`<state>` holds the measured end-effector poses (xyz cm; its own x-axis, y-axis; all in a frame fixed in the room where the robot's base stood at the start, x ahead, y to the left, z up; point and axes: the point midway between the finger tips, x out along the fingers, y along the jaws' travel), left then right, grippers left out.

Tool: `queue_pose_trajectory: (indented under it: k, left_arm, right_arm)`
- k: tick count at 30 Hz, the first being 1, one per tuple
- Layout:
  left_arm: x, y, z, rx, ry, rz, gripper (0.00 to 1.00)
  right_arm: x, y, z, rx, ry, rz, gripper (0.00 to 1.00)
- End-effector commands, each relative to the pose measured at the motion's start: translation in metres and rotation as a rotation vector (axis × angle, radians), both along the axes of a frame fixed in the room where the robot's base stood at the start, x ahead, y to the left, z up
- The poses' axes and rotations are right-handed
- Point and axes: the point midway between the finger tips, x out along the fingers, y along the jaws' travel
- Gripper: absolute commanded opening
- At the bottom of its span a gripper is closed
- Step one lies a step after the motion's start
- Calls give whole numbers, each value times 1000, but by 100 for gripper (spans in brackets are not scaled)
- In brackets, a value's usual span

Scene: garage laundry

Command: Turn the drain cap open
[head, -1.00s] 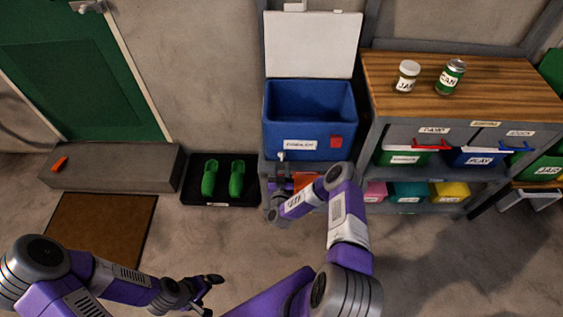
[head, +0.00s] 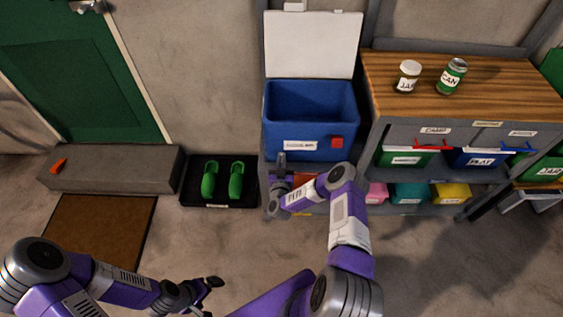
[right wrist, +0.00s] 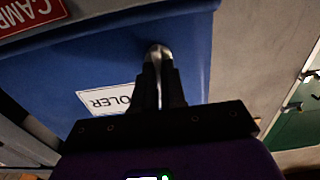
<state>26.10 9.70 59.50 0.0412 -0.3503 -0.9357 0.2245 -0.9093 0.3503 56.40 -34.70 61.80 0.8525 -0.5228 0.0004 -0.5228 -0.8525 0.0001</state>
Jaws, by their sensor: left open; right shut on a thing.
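The blue cooler (head: 310,121) stands on a low grey shelf with its white lid (head: 312,45) raised. Its drain cap (right wrist: 158,51) shows in the right wrist view as a small, pale rounded piece on the blue front, beside the label. My right gripper (right wrist: 159,84) is shut on the cap, and the fingers cover most of it. In the head view my right gripper (head: 281,163) is at the cooler's lower left front and hides the cap. My left gripper (head: 213,284) is open and empty, low over the floor.
A wooden-topped bench (head: 480,75) with a jar (head: 408,77) and a can (head: 452,77) stands right of the cooler, with bins below. A black tray (head: 219,199) with green shoes (head: 236,180) lies to the left. The floor in front is clear.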

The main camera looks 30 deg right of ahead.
Motion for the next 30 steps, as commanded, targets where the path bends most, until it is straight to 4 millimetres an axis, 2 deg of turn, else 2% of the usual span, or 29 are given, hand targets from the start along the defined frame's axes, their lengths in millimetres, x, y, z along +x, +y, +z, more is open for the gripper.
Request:
queue_pose_trajectory:
  k: [13,30]
  left_arm:
    - [0,0,8,0,0,0,96]
    - [0,0,19,0,0,0,96]
  right_arm:
    - [1,2,1,-109,67,4,0]
    - [3,5,-1,-551,335,4,0]
